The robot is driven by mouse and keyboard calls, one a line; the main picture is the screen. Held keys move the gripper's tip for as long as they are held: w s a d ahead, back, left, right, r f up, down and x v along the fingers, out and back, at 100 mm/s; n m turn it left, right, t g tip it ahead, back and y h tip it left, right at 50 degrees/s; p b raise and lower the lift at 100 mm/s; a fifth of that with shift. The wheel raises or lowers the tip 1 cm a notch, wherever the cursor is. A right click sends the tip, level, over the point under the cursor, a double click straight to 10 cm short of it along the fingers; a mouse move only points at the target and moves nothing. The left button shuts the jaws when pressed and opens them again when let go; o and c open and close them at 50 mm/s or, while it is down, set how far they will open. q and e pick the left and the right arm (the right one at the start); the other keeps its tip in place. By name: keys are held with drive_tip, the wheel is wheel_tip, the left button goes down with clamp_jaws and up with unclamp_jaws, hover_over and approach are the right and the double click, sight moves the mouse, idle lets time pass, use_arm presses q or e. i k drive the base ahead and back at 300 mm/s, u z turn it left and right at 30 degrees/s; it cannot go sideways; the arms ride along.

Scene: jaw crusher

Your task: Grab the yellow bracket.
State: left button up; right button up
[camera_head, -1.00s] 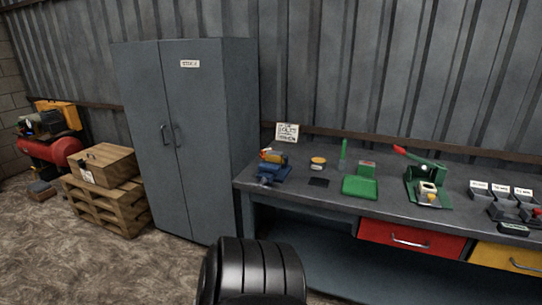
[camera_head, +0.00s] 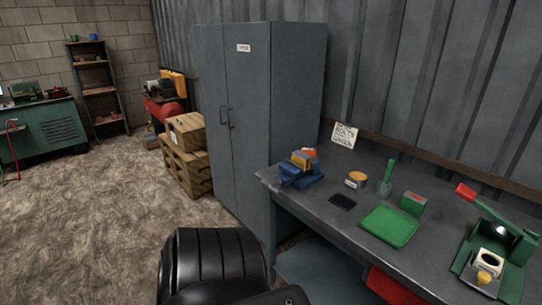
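A yellow-orange piece (camera_head: 301,162) sits at the blue vise (camera_head: 294,178) on the left end of the grey workbench (camera_head: 330,219). It is small, and I cannot tell for certain that it is the yellow bracket. Neither of my grippers shows in the head view.
On the bench are a round tin (camera_head: 356,180), a dark pad (camera_head: 342,201), a green tray (camera_head: 389,227), a green box (camera_head: 412,202) and a green press with a red handle (camera_head: 498,254). A grey cabinet (camera_head: 240,120) stands left of the bench. Open floor (camera_head: 90,220) lies at left.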

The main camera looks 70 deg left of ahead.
sight(303, 160)
drive_tip(key=u, duration=0.85)
drive_tip(key=i, duration=1)
drive_tip(key=u, duration=0.9)
